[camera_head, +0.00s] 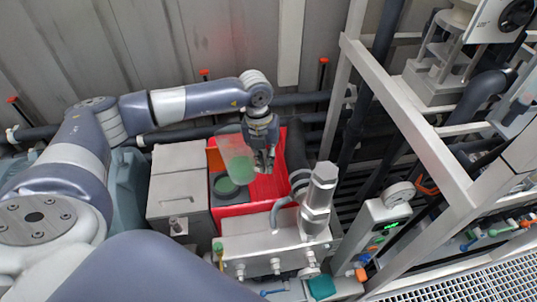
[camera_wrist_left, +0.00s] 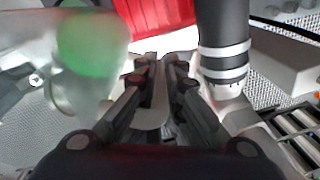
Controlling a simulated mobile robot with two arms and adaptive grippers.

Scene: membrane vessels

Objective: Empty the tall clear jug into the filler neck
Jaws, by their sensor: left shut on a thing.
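The tall clear jug (camera_head: 235,147) is in the air over the red tray, with green liquid low in its body. It looks tilted in the head view. My left gripper (camera_head: 264,162) is shut on its handle, just right of the jug. In the left wrist view the gripper (camera_wrist_left: 158,75) closes on the pale handle (camera_wrist_left: 155,115), and the blurred jug (camera_wrist_left: 92,45) is at the left. I cannot tell for certain which part is the filler neck; a dark pipe with pale bands (camera_wrist_left: 222,40) stands right of the gripper. My right gripper is out of view.
A red tray (camera_head: 264,191) lies below the jug, holding a dark square piece with a round green area (camera_head: 227,186). Grey boxes (camera_head: 178,190) stand left. A metal unit with an upright cylinder (camera_head: 318,195) is in front right. A pale frame (camera_head: 410,115) rises at right.

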